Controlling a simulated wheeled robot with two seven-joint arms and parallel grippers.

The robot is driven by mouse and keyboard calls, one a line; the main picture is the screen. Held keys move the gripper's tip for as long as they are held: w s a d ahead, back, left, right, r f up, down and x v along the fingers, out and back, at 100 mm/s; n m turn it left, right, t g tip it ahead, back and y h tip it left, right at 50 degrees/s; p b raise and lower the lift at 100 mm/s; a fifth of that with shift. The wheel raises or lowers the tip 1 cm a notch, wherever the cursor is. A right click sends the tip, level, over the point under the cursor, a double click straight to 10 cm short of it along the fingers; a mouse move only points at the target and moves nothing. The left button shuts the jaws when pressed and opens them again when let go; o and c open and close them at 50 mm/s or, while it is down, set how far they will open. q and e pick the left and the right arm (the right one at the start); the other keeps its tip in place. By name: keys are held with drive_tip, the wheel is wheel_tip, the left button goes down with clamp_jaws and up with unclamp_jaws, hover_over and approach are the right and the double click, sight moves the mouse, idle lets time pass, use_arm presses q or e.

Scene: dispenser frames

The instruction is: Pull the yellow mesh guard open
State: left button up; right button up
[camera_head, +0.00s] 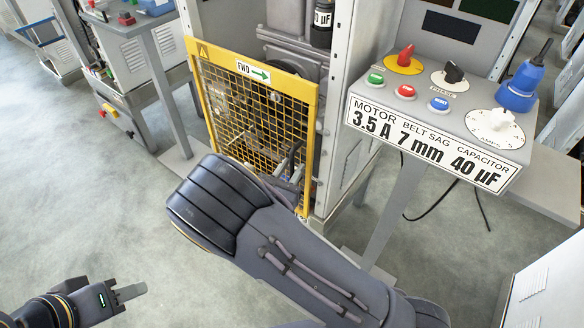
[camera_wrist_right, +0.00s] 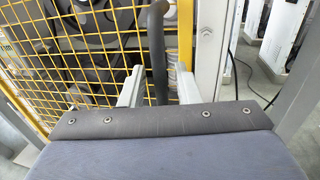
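The yellow mesh guard (camera_head: 312,118) covers the front of the machine in the head view and looks shut against the cabinet. Its mesh also shows at the left of the right wrist view (camera_wrist_right: 121,20). A dark upright bar handle (camera_wrist_right: 157,45) stands by the guard's right edge. My right gripper (camera_wrist_right: 158,88) is open, with one finger on each side of the handle and gaps visible beside it. In the head view my forearm hides part of the guard's lower area. My left gripper (camera_head: 132,293) is low at the left, away from the guard; its finger gap is unclear.
A control panel (camera_head: 470,120) with knobs, buttons and a label stands right of the guard on a post. The grey cabinet post (camera_head: 338,100) is close to the guard's right edge. Open floor (camera_head: 80,210) lies to the left and front. A black cable (camera_head: 440,217) hangs behind.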

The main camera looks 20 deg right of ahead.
drive_tip(key=shift+w+d, duration=0.3)
clamp_jaws()
drive_tip(key=shift+a, duration=0.1)
